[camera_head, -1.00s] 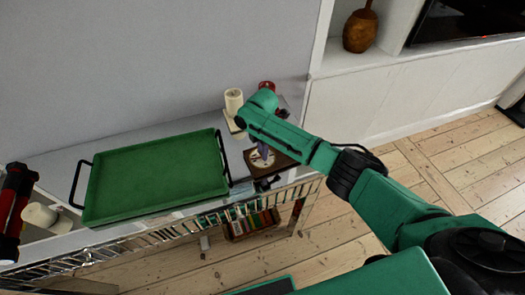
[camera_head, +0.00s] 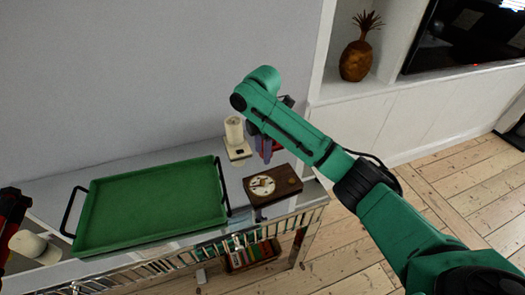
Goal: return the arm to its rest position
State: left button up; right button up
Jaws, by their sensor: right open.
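My right arm comes in from the lower right, and its forearm reaches over the right end of the console table (camera_head: 150,165). My right gripper (camera_head: 265,155) hangs below the wrist with its fingers pointing down. It is open and holds nothing that I can see. It appears above the table top, behind a brown wooden clock (camera_head: 272,186) with a pale round dial, and apart from it. A white candle (camera_head: 234,131) on a pale base stands just left of the gripper. The wrist partly hides the fingers.
A green tray (camera_head: 150,208) with black handles covers the table's middle. A white cup-like thing (camera_head: 33,246) and a red and black object (camera_head: 10,220) are at the left edge. A pineapple ornament (camera_head: 356,48) stands in a wall niche. Bare floorboards (camera_head: 460,190) lie right.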

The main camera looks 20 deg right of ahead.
jog(key=shift+r, duration=0.45)
